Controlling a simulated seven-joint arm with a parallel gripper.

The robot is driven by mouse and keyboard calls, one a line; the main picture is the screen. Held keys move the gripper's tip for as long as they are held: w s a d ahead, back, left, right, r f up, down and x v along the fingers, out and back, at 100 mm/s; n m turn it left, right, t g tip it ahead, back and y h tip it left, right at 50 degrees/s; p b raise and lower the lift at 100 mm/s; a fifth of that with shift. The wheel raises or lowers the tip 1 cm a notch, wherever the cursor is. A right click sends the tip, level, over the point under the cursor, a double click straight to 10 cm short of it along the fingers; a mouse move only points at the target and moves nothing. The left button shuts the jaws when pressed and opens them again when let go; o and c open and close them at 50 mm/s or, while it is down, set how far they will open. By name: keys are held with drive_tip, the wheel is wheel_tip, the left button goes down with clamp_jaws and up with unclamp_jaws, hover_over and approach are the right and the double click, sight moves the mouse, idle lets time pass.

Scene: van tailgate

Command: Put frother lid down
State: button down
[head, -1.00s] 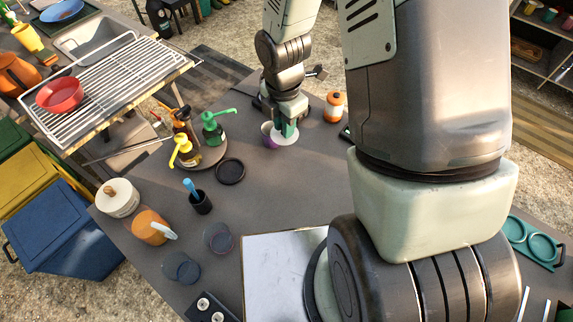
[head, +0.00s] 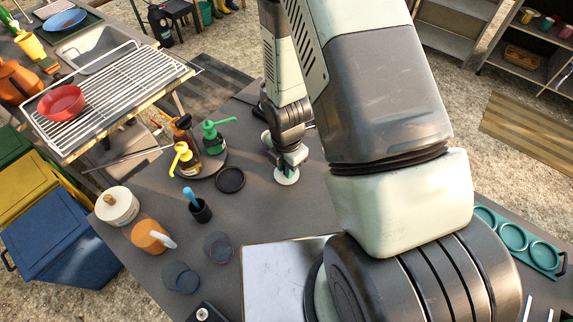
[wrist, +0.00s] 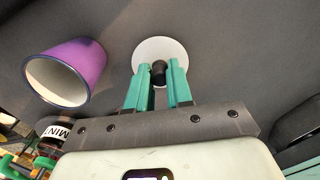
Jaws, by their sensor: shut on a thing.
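The frother lid is a white disc with a black knob (wrist: 158,47); it also shows in the head view (head: 287,178). My gripper (wrist: 160,74) has its two green fingers shut on the knob. In the head view my gripper (head: 290,163) is above the lid, over the grey table. The disc looks low and roughly level, but I cannot tell whether it touches the table.
A round tray with pump bottles (head: 212,138) and a black disc (head: 230,180) lie left of the lid. A black cup (head: 200,211), orange mug (head: 148,236) and dark coasters (head: 218,247) are nearer. A white board (head: 280,275) lies in front.

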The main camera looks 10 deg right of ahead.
drive_tip(key=c, duration=1)
unclamp_jaws()
drive_tip(key=shift+f, duration=0.1)
wheel_tip(320, 180, up, 24)
drive_tip(key=d+m+t, duration=0.2)
drive_tip(key=d+m, duration=0.1)
drive_tip(key=m, duration=0.4)
drive_tip(key=s+r+m+t, duration=0.1)
drive_tip(key=s+r+m, duration=0.3)
drive_tip(key=r+m, duration=0.2)
drive_tip(key=s+d+r+m+t, duration=0.1)
drive_tip(key=s+r+m, duration=0.4)
drive_tip(key=r+m, duration=0.1)
drive_tip(key=s+d+r+m+t, duration=0.1)
drive_tip(key=s+r+m, duration=0.4)
drive_tip(key=r, duration=0.2)
drive_tip(key=shift+s+d+m, duration=0.15)
drive_tip(key=shift+s+m, duration=0.1)
drive_tip(key=shift+m, duration=0.15)
